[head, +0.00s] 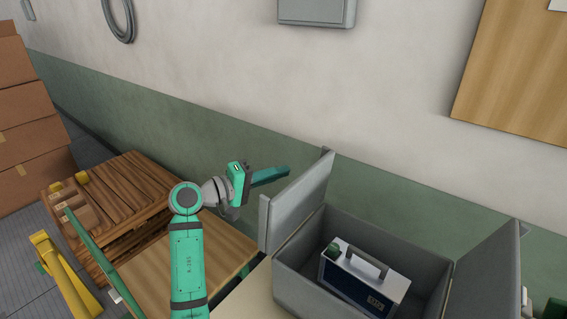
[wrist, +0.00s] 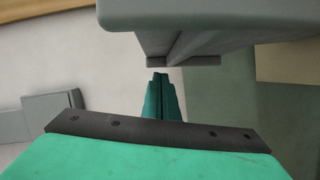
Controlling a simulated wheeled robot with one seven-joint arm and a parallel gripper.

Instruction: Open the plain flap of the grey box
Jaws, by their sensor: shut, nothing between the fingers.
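The grey box (head: 365,226) stands open at the lower right of the head view. Its left flap (head: 300,200) stands up and leans outward to the left. Its right flap (head: 487,268) is also raised, leaning outward to the right. I cannot tell from their surfaces which flap is the plain one. My gripper (head: 286,171) is shut and empty, outside the box by the upper edge of the left flap. In the wrist view the shut fingers (wrist: 160,78) point at a grey panel edge (wrist: 215,20); contact cannot be told.
A white and dark blue case (head: 360,280) with a handle and green knob sits inside the box. A wooden pallet (head: 125,190) and stacked cartons (head: 30,120) stand left. A grey wall box (head: 315,10) hangs above.

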